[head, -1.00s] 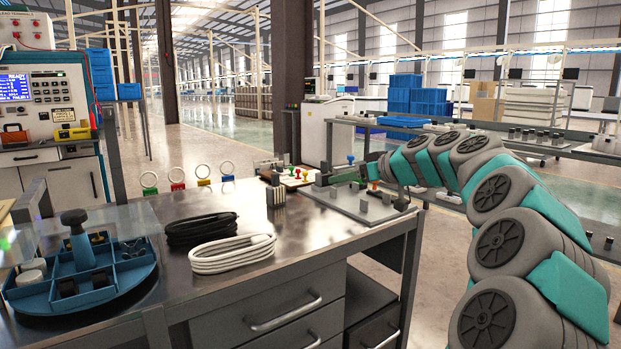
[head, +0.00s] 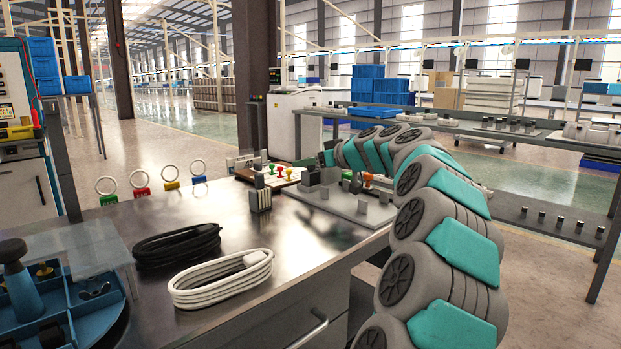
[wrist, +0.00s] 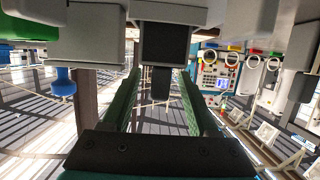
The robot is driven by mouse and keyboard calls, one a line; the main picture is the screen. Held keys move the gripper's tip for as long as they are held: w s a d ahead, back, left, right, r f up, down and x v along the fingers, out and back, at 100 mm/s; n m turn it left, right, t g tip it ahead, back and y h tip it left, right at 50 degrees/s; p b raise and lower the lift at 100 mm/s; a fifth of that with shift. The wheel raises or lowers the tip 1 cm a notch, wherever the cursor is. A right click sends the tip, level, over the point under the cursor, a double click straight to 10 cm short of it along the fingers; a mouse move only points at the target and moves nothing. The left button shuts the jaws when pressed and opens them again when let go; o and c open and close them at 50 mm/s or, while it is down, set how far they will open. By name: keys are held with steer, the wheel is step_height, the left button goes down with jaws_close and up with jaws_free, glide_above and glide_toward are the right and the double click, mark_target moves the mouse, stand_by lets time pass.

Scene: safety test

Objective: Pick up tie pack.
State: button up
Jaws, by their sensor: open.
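No thing is clearly marked as the tie pack. A small upright grey bundle of slim strips (head: 260,196) on the metal bench may be it, but I cannot tell for sure. My gripper (wrist: 162,88) is open, its two green-padded fingers apart in the wrist view. That view appears upside down. A dark block with a narrower end (wrist: 166,48) shows between and beyond the fingers; I cannot tell whether they touch it.
A white cable coil (head: 222,280) and a black one (head: 177,246) lie on the bench. Ringed coloured tags stand along its back edge. A grey plate with pegs (head: 342,205) sits at the right. A blue divided tray (head: 75,315) is at the left. Bench is bare around the coils.

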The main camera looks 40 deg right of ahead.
steer(key=shift+x, duration=1.15)
jaws_close()
